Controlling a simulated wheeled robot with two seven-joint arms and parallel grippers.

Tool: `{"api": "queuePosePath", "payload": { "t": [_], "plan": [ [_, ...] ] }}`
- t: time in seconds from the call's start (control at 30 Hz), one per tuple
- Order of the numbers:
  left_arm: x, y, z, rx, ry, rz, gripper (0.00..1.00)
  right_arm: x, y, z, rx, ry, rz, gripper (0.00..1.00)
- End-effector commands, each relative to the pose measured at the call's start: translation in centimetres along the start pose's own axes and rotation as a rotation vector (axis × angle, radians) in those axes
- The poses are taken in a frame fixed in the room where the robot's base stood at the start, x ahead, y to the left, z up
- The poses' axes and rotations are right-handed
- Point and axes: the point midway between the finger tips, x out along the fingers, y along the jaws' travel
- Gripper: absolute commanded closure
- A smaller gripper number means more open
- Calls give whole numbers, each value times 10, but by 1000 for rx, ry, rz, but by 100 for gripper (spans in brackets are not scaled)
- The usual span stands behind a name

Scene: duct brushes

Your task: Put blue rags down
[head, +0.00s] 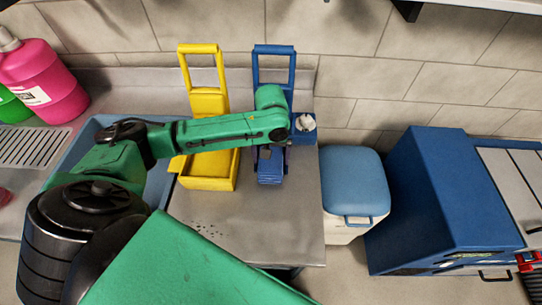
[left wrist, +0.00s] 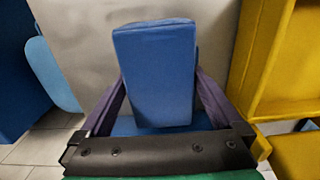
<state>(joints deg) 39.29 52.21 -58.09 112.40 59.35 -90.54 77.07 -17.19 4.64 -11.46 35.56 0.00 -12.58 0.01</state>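The blue rags show as a blue block (left wrist: 155,75) between the two dark fingers of my left gripper (left wrist: 158,85) in the left wrist view. The fingers press in against its two sides, and its far end stands out past them. In the head view the same block (head: 269,178) is below my green arm, in front of the blue caddy (head: 273,50) and over the grey counter. My left gripper (head: 270,158) points down there, partly hidden by the arm. Whether the block touches the counter is unclear. My right gripper is not in view.
A yellow caddy (head: 208,182) stands close on the left, also at right in the left wrist view (left wrist: 265,55). A small blue box (head: 303,130) with a white item is on the right.

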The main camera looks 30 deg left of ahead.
Motion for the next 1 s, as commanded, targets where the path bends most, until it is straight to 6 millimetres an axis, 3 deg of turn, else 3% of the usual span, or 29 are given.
{"api": "queuePosePath", "payload": {
  "t": [0.17, 0.27, 0.6, 0.7, 1.0],
  "plan": [
    [-2, 0, 0, 0, 2, 1, 0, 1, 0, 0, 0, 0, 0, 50],
    [-12, 1, -1, -1, 2, 2, 0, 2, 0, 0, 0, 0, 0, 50],
    [-99, 1, -1, 0, 4, 3, 0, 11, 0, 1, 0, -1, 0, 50],
    [-116, 1, -1, 0, 2, 3, 0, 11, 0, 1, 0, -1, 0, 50],
    [-123, 0, 0, -1, 0, 0, 0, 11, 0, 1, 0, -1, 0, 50]
  ]
}}
